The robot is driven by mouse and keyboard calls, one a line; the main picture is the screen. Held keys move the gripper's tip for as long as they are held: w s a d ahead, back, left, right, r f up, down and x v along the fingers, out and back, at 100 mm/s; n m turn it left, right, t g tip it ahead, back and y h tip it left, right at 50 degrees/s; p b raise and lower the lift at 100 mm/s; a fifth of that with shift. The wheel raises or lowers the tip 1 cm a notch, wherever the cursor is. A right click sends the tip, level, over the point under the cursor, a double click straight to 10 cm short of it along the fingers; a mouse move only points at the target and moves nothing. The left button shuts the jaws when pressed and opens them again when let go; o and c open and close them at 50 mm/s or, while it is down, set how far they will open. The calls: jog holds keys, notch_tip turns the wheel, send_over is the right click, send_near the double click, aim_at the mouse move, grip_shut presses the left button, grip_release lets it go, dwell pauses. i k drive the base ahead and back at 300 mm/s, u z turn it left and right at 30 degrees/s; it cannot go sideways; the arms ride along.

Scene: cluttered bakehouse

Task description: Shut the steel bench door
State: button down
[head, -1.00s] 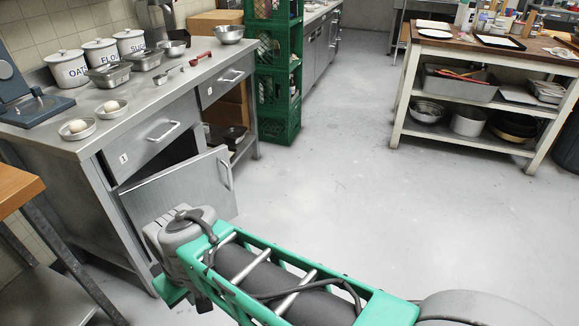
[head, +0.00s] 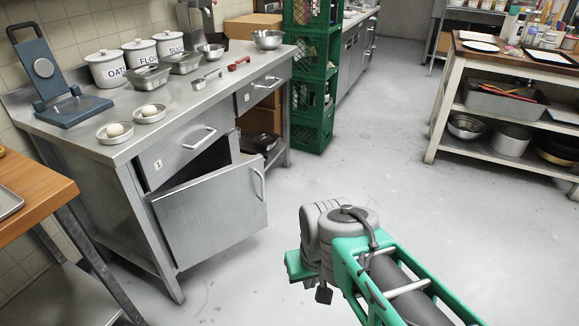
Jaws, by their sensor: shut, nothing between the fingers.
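The steel bench door (head: 210,220) stands partly open below drawer 1 on the front of the steel bench (head: 120,142). A dark gap shows behind its top edge. Its bar handle (head: 259,184) is near its right edge, which stands out from the bench front. My gripper (head: 320,292) is at the end of my green and grey arm, over the floor to the right of the door and apart from it. It is shut and empty; its fingertips are mostly hidden by the wrist.
Bowls, canisters and a blue press (head: 68,105) stand on the bench top. Green crates (head: 312,95) are stacked beyond the bench. A wooden-topped table (head: 35,190) is at the left and a shelved table (head: 452,105) at the right. The floor between is clear.

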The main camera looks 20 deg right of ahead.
aim_at(201, 217)
jog(key=z, duration=0.1)
jog(key=i, duration=0.65)
jog(key=u, duration=0.6)
jog(key=i, duration=0.45)
jog(key=u, duration=0.5)
